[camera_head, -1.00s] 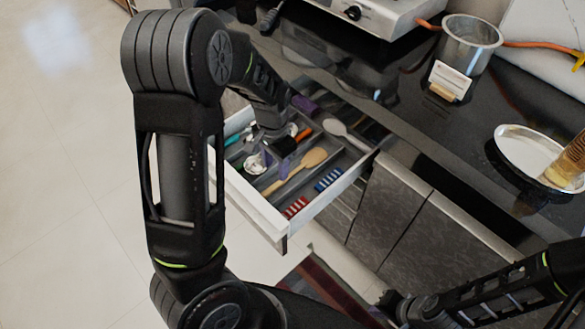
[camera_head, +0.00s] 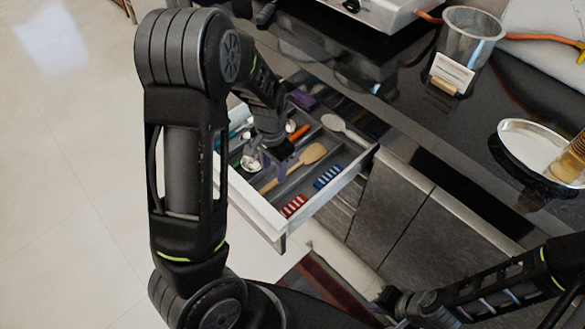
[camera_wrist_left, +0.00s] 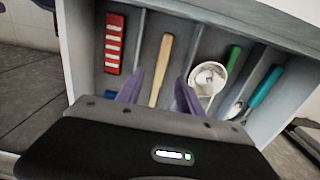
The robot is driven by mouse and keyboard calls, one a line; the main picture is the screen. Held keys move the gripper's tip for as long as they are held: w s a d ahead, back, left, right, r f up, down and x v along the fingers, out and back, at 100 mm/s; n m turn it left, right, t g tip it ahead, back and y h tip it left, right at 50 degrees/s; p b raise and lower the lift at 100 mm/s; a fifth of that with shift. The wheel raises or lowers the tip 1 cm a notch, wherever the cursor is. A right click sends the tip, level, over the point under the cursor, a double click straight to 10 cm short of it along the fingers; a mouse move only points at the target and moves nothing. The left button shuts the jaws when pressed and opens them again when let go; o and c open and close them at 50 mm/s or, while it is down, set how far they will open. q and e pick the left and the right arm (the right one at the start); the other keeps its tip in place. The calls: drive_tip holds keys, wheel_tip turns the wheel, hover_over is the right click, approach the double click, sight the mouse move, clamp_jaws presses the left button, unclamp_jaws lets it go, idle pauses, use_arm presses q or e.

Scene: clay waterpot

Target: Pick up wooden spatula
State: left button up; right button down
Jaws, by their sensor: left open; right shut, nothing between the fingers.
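The wooden spatula (camera_head: 313,153) lies in a compartment of the open drawer, its broad tan head toward the back and its handle toward the front. In the left wrist view its handle (camera_wrist_left: 161,70) runs lengthwise in its compartment. My left gripper (camera_head: 279,156) is over the drawer, close to the handle. In the left wrist view its two purple fingers (camera_wrist_left: 163,87) are apart, one on each side of the handle's line, with nothing held. The spatula's head is hidden there by the gripper body. My right arm shows at lower right in the head view; its gripper is not visible.
The drawer (camera_head: 257,208) has dividers around a red item (camera_head: 294,206), a blue item (camera_head: 327,178), a white spoon-like utensil (camera_head: 340,127) and a metal ladle (camera_wrist_left: 208,78).

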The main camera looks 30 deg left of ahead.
sight(275, 181)
use_arm(q)
drive_tip(key=shift+f, duration=0.1)
wheel_tip(275, 181, down, 5)
drive_tip(key=shift+w+f+b, duration=0.1)
drive_tip(key=shift+b, duration=0.3)
drive_tip(key=shift+c, duration=0.3)
clamp_jaws()
idle(0.4)
